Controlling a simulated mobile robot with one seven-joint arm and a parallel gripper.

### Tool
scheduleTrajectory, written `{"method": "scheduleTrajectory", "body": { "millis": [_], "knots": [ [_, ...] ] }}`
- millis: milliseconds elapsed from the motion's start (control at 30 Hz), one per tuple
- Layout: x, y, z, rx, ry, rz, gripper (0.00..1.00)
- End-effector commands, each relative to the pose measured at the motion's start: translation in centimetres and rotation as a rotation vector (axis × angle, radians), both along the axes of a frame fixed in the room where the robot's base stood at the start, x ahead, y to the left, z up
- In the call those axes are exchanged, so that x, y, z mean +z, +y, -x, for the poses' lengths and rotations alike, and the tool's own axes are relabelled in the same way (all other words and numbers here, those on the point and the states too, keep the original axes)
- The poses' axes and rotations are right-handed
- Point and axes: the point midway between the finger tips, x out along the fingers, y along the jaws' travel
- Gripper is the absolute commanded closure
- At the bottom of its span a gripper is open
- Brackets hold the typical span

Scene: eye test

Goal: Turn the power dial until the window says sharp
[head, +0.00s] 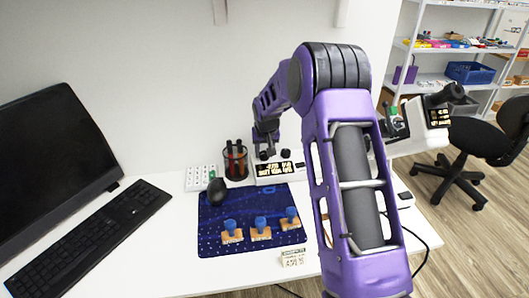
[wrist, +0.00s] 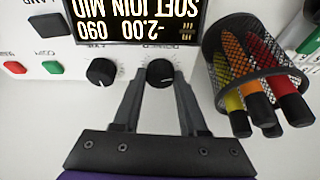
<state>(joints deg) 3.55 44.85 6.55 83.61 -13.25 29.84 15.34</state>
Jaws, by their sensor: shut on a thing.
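The white console (head: 262,180) stands at the back of the table, with its lit window (head: 274,169) facing up. In the wrist view the console is upside down, and its window (wrist: 150,30) reads "-2.00 090" and "SOFT JOIN MID". The black power dial (wrist: 160,72) lies by the window's edge. My gripper (wrist: 160,84) is shut on this dial, one finger on each side. A second black dial (wrist: 101,71), seemingly labelled axis, is to its left and free. In the head view my arm hides part of the console.
A mesh cup (wrist: 252,75) of pens stands close to the gripper's right in the wrist view. A blue mat (head: 222,247) with several blue-knobbed pieces lies in front. A monitor (head: 50,165) and keyboard (head: 90,230) are left; a white instrument (head: 415,140) is right.

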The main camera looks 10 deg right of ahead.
Motion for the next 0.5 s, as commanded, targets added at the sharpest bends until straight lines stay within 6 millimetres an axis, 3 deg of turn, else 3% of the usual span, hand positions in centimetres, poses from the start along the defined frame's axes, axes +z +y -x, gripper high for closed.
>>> {"method": "scheduleTrajectory", "body": {
  "millis": [67, 267, 500],
  "knots": [
    [0.02, 0.02, 0.01, 0.0, 0.0, 0.0, 1.0],
    [0.06, -0.04, 0.02, 0.013, 0.001, -0.001, 1.0],
    [0.14, -0.23, 0.04, 0.162, 0.002, -0.002, 1.0]
  ]
}}
